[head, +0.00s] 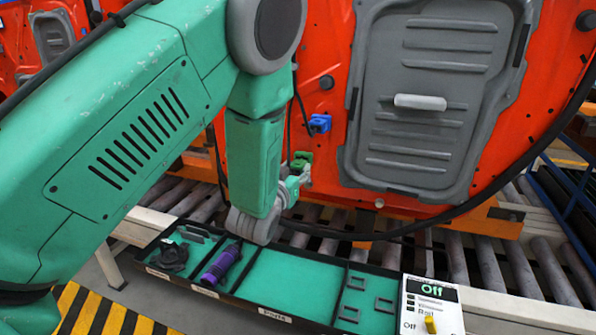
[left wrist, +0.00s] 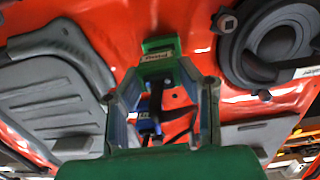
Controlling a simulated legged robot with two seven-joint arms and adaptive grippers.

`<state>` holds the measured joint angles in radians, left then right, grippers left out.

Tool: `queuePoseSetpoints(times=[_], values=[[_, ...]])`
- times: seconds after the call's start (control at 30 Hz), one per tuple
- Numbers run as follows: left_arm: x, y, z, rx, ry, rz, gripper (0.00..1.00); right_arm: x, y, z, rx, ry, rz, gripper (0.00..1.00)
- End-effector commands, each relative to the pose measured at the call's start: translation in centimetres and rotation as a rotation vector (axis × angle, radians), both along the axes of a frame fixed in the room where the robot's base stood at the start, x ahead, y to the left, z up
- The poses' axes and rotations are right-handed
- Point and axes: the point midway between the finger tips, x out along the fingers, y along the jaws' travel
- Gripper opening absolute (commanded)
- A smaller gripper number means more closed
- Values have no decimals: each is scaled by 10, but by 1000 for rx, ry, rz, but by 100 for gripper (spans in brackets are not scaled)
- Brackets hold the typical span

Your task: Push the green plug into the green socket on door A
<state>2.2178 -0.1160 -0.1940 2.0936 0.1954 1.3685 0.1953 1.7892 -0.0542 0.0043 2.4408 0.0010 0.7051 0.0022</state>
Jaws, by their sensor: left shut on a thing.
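Door A is the orange-red panel (head: 335,90) on the rollers. My left gripper (head: 297,180) is in front of its lower left part, with the fingers pointing at the door. A green block (head: 301,158) shows right at the fingertips. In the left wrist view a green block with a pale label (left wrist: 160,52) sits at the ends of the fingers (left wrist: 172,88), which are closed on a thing. I cannot clearly separate the green plug from the green socket, nor tell how deep the plug sits. My right gripper is not in view.
A blue connector (head: 319,123) is on the door, up and right of the green block. A dark cable (head: 289,130) hangs beside it. Below, a green-lined tray (head: 290,285) holds a purple cylinder (head: 220,265) and black parts. A panel (head: 432,305) reads Off.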

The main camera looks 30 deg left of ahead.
Motion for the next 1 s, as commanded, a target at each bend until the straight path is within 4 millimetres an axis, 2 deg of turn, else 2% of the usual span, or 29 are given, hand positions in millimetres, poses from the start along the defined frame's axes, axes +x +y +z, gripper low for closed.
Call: queuePoseSetpoints(times=[1.0], values=[[2,-7,5,2,-1,1,0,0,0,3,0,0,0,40]])
